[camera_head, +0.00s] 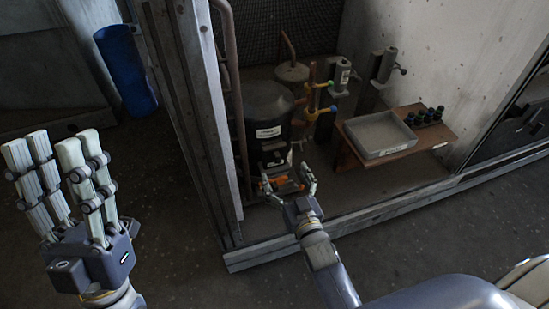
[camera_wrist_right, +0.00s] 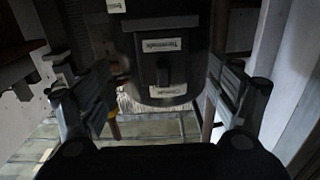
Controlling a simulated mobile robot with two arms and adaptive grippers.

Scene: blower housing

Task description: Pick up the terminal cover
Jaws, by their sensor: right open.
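The terminal cover appears to be the dark box with a white label (camera_wrist_right: 164,68) on the front of a black rounded housing (camera_head: 268,106). In the right wrist view it is between my open right fingers, with space on both sides. My right gripper (camera_head: 287,180) is open and empty in front of the housing; its fingers also show in the right wrist view (camera_wrist_right: 160,88). In the head view the cover's lower part is hard to make out behind the fingers. My left gripper (camera_head: 56,158) is open and empty at the far left, fingers up.
A grey tray (camera_head: 400,152) sits on a wooden shelf (camera_head: 436,130) at the right, beside several small black items (camera_head: 425,117). A blue bin (camera_head: 126,70) stands farther left.

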